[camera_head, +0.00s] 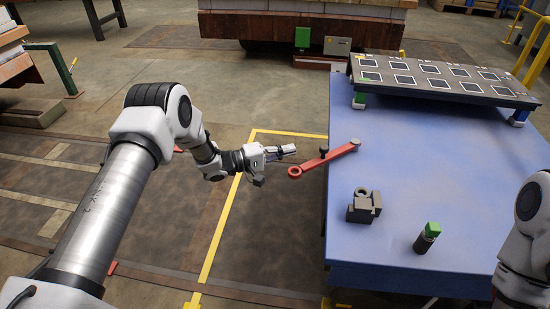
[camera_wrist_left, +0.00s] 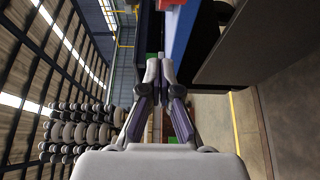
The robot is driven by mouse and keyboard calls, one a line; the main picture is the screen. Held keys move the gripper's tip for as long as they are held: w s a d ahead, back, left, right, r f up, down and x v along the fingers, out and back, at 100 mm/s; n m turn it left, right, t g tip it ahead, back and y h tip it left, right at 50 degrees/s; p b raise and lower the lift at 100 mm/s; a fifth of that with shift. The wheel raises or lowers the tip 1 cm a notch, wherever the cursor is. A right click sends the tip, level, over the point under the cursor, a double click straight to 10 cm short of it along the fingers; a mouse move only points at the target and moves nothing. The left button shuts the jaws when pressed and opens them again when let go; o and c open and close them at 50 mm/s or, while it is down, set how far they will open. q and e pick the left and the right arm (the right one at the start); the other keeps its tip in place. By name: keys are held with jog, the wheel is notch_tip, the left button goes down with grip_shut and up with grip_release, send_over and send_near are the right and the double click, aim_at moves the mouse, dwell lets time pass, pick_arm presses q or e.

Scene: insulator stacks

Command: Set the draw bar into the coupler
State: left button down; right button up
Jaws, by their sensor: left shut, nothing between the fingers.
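The red draw bar (camera_head: 337,155) has a ring at each end and a dark knob near its middle. It lies at the left edge of the blue table, its near ring jutting out past the edge. The grey coupler (camera_head: 362,208), a block with a ring-like top, stands on the table nearer to me. My left gripper (camera_head: 294,150) is shut and empty, just left of the draw bar and apart from it. In the left wrist view its fingers (camera_wrist_left: 160,62) are together. My right gripper is out of view.
A dark cylinder with a green top (camera_head: 427,238) stands on the blue table (camera_head: 410,150), right of the coupler. A dark rack with white-framed squares (camera_head: 440,78) spans the table's far end. My right arm is at the right edge. The table's middle is clear.

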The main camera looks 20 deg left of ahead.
aim_at(338, 185)
pick_arm(q)
jog(key=d+b, duration=0.2)
jog(key=d, duration=0.4)
jog(key=shift+s, duration=0.1)
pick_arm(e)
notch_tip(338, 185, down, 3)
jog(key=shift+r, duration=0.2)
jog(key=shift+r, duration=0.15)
pick_arm(q)
jog(key=shift+n+t+y, duration=0.7)
jog(key=shift+t, duration=0.1)
jog(key=s+d+p, duration=0.1)
jog(key=d+p, duration=0.1)
jog(key=s+d+p, duration=0.2)
jog(key=d+p, duration=0.1)
jog(key=s+d+p, duration=0.2)
jog(key=d, duration=0.1)
jog(key=shift+r, duration=0.15)
jog(key=shift+s+d+p, duration=0.2)
jog(key=shift+d+p, duration=0.4)
jog(key=shift+d, duration=0.6)
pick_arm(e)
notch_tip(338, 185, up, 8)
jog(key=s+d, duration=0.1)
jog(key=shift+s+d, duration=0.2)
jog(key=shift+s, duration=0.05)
